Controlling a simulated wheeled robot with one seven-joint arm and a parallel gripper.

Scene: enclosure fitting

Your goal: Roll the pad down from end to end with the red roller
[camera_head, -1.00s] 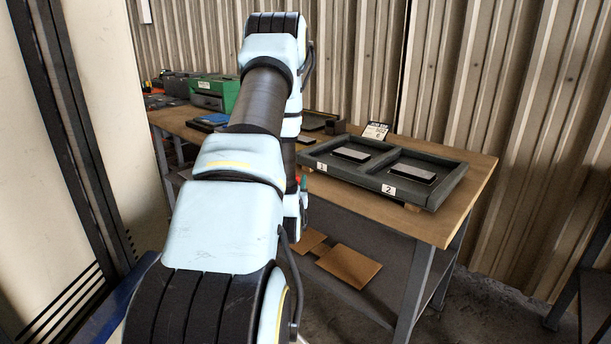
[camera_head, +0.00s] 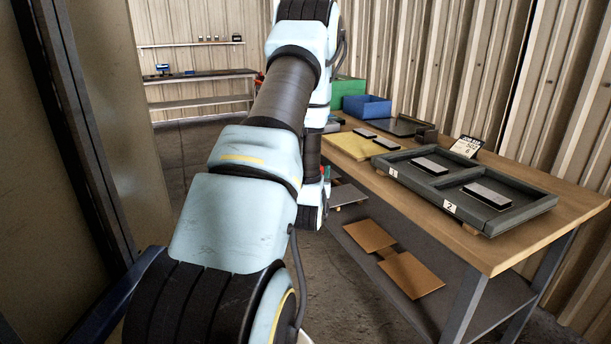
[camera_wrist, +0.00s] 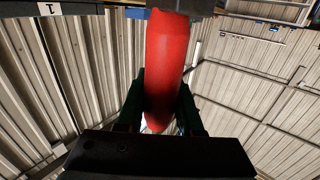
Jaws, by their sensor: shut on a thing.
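My gripper (camera_wrist: 160,110) is shut on the red roller (camera_wrist: 166,60), which stands between its dark green fingers in the wrist view. In the head view my arm hides most of the gripper; a bit of red (camera_head: 326,172) shows beside the arm's end, left of the bench. A dark two-part tray (camera_head: 405,178) lies on the bench, marked 1 and 2. A grey-topped pad (camera_head: 430,165) lies in the far compartment, and another pad (camera_head: 487,195) lies in the near compartment marked 2. The gripper is apart from both pads.
The wooden bench (camera_head: 545,232) carries a yellow board (camera_head: 352,147) with small dark pieces, a blue bin (camera_head: 367,107), a green box (camera_head: 347,90) and a small sign (camera_head: 467,146). Brown sheets (camera_head: 412,274) lie on its lower shelf. Floor shows left of the bench.

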